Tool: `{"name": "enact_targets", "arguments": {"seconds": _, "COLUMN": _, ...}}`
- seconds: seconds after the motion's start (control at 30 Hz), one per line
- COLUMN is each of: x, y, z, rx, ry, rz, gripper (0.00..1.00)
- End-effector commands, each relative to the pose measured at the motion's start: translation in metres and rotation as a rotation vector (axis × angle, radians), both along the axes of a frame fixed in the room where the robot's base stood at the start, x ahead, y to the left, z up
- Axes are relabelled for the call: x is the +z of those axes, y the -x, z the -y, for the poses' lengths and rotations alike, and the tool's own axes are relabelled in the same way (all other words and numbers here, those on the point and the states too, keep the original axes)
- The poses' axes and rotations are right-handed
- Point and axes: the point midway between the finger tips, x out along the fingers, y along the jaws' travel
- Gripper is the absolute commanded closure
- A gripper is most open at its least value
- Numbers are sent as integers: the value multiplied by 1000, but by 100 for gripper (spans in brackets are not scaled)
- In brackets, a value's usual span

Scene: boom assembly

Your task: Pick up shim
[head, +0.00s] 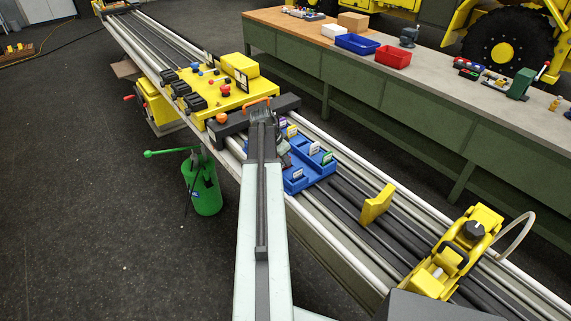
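A blue tray (322,165) with several compartments and small coloured labels lies on the rails right of my arm. It probably holds the shims, but the parts in its slots are too small to tell apart, and I cannot pick out one shim. My arm reaches up the middle of the view. The grey end of my gripper (283,152) appears over the left side of the tray, partly hidden by my own arm. I cannot see its fingertips clearly, whether it is open, or whether it touches anything.
A yellow fixture plate (213,92) with black clamps and coloured knobs stands behind the tray on the rails. A yellow block (377,204) and yellow clamp unit (459,254) stand at front right. A green can (203,186) is left below. A green workbench (400,100) runs behind.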

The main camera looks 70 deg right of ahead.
Motion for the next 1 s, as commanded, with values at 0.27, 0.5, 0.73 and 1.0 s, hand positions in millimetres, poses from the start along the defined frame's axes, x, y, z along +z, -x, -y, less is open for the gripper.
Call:
{"name": "enact_targets", "arguments": {"seconds": 0.27, "x": 25, "y": 0, "z": 0, "rx": 0, "ry": 0, "rz": 0, "gripper": 100}}
{"name": "enact_targets", "arguments": {"seconds": 0.5, "x": 61, "y": 0, "z": 0, "rx": 0, "ry": 0, "rz": 0, "gripper": 100}}
{"name": "enact_targets", "arguments": {"seconds": 0.73, "x": 70, "y": -11, "z": -19, "rx": 3, "ry": 0, "rz": 0, "gripper": 100}}
{"name": "enact_targets", "arguments": {"seconds": 1.0, "x": 70, "y": -51, "z": -83, "rx": 4, "ry": 0, "rz": 0, "gripper": 100}}
